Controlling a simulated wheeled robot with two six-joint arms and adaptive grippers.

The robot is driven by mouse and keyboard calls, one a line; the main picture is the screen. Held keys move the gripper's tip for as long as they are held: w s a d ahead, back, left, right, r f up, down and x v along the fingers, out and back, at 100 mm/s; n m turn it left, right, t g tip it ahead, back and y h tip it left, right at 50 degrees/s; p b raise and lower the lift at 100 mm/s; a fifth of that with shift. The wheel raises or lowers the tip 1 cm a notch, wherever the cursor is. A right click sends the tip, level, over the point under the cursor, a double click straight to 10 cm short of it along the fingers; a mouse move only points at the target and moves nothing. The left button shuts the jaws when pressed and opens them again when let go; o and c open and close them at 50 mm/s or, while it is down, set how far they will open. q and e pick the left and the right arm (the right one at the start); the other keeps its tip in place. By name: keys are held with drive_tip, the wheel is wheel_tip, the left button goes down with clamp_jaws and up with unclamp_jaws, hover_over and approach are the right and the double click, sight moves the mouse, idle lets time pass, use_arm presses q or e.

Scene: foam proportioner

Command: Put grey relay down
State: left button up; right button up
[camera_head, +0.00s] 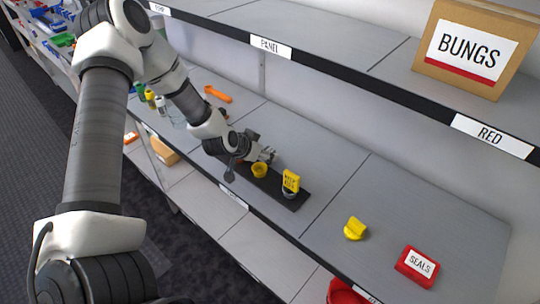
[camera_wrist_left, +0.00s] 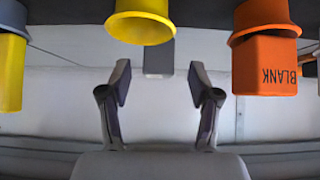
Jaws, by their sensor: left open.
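My left gripper (camera_head: 265,155) reaches down to the black strip (camera_head: 290,199) on the grey shelf. In the left wrist view the left gripper (camera_wrist_left: 158,82) is open, its two fingers apart with nothing held between them. A small grey block (camera_wrist_left: 158,58), which looks like the grey relay, is at the black strip beyond the fingertips, between the finger lines. It appears clear of both fingers. I cannot pick it out in the head view, where the gripper covers that spot. My right gripper is not in view.
A yellow cup (camera_head: 259,170) and a yellow lettered block (camera_head: 291,181) are on the strip. An orange BLANK block (camera_wrist_left: 265,62) is beside the grey block. A yellow piece (camera_head: 354,228) and a red SEALS box (camera_head: 417,266) lie right. An upper shelf edge (camera_head: 350,75) overhangs.

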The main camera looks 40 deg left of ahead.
use_arm(q)
drive_tip(key=x, duration=0.5)
drive_tip(key=shift+w+d, duration=0.2)
drive_tip(key=shift+w, duration=0.3)
drive_tip(key=shift+s, duration=0.15)
drive_tip(key=shift+s+a+r, duration=0.1)
drive_tip(key=shift+s+r, duration=0.05)
drive_tip(key=shift+c, duration=1)
clamp_jaws()
